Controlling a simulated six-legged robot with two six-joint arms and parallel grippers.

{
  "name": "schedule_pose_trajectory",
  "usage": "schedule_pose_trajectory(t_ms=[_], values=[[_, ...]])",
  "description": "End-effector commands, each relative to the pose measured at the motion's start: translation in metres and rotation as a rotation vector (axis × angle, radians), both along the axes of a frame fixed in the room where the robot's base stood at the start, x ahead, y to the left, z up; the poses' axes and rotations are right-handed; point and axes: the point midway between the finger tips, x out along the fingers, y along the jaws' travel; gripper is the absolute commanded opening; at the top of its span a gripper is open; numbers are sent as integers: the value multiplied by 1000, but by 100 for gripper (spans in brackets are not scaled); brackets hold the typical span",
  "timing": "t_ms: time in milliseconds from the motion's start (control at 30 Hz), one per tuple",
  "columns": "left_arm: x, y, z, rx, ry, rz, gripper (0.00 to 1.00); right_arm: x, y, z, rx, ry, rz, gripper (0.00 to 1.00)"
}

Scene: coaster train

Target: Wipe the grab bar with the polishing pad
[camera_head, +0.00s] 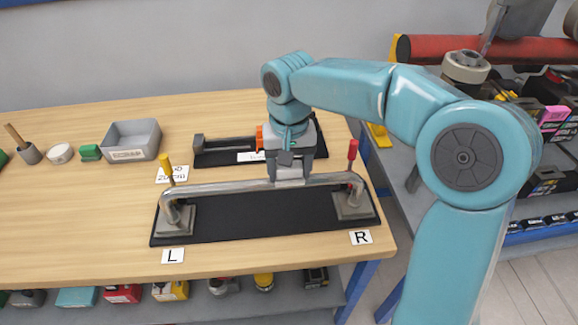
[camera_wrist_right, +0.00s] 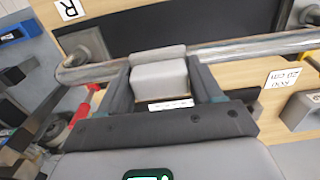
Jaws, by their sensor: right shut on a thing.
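The grab bar (camera_head: 228,186) is a grey metal rail on two square feet, mounted on a black base plate (camera_head: 262,218) on the bench. My right gripper (camera_head: 289,168) points down at the bar, right of its middle. It is shut on the polishing pad (camera_head: 290,180), a pale grey block. In the right wrist view the pad (camera_wrist_right: 160,78) sits between the two dark fingers, and its far edge lies against or over the bar (camera_wrist_right: 225,50); I cannot tell how firmly they touch. My left gripper is not in view.
A yellow-handled pin (camera_head: 168,170) and a red-handled pin (camera_head: 352,152) stand by the bar's ends. Behind is a dark fixture (camera_head: 215,150). A grey bin (camera_head: 131,140), a green block (camera_head: 90,152) and a white round item (camera_head: 61,153) stand left. The bench's front left is clear.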

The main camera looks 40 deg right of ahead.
Motion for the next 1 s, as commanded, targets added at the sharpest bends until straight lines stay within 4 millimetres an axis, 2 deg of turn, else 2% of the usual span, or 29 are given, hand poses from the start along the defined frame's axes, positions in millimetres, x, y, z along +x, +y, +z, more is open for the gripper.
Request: schedule_pose_trajectory(t_ms=[167, 300, 467, 1000], values=[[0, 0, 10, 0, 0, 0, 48, 0, -1, 4, -1, 4, 1, 37], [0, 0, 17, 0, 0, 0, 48, 1, -1, 29, 0, 1, 2, 37], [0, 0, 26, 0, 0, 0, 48, 1, -2, 38, 0, 1, 2, 37], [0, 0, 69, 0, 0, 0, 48, -2, -9, 84, 1, 0, 6, 37]])
